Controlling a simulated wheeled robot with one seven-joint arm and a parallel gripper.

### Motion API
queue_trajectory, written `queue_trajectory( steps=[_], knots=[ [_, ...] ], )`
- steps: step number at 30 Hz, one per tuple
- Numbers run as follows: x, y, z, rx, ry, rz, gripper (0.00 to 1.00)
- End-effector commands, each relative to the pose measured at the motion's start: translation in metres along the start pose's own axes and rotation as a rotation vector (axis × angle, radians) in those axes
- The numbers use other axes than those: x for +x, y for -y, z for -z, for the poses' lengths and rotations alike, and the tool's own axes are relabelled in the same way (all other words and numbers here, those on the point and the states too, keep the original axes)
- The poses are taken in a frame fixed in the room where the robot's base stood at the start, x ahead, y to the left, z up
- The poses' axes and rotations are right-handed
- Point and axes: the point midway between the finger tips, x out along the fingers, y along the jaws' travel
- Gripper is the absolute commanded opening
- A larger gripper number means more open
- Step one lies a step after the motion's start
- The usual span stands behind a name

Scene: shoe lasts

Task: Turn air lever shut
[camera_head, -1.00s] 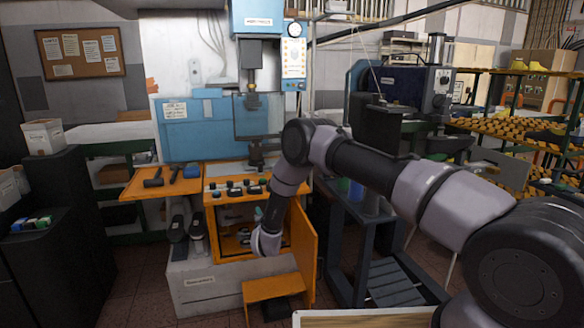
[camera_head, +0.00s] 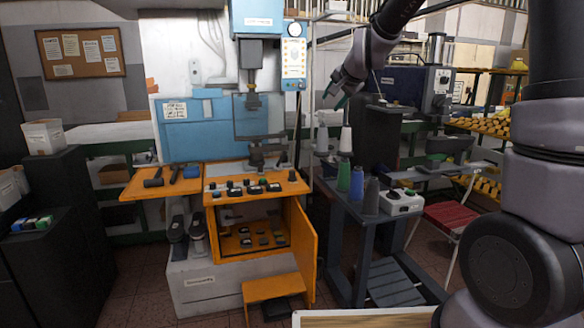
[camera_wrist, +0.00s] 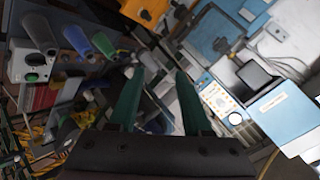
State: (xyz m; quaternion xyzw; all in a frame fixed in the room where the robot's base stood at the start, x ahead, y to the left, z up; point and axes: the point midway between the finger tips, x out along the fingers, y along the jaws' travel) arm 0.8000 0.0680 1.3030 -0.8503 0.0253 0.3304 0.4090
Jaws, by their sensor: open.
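My gripper (camera_head: 341,100) is raised to the right of the blue press (camera_head: 262,20), above the spools, with its green fingers pointing down and left. In the wrist view my gripper (camera_wrist: 162,76) has its two green fingers apart with nothing between them. The orange cabinet (camera_head: 211,236) under the press stands with its door (camera_head: 303,250) open. Small dark and grey fittings (camera_head: 262,238) show inside it. I cannot tell which of them is the air lever, or whether it is turned. My gripper is well above and right of the cabinet.
Thread spools (camera_head: 357,184) and a white control box (camera_head: 402,202) stand on a dark bench right of the cabinet. A red-seated chair (camera_head: 450,215) is farther right. An orange step (camera_head: 276,288) stands before the cabinet. Hammers (camera_head: 173,174) lie on the orange shelf.

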Motion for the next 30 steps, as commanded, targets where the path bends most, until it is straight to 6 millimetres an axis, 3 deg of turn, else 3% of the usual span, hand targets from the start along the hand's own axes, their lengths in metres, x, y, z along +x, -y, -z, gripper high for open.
queue_trajectory(
  steps=[1, 6, 12, 15, 21, 30],
  knots=[
    [-0.032, -0.008, 0.006, -0.027, 0.004, -0.013, 0.49],
    [-0.122, -0.046, 0.003, -0.128, 0.053, -0.080, 0.49],
    [-0.216, -0.101, -0.023, -0.235, 0.119, -0.153, 0.49],
    [-0.252, -0.128, -0.042, -0.278, 0.151, -0.183, 0.49],
    [-0.293, -0.163, -0.071, -0.331, 0.200, -0.218, 0.49],
    [-0.301, -0.172, -0.079, -0.343, 0.216, -0.227, 0.49]
  ],
)
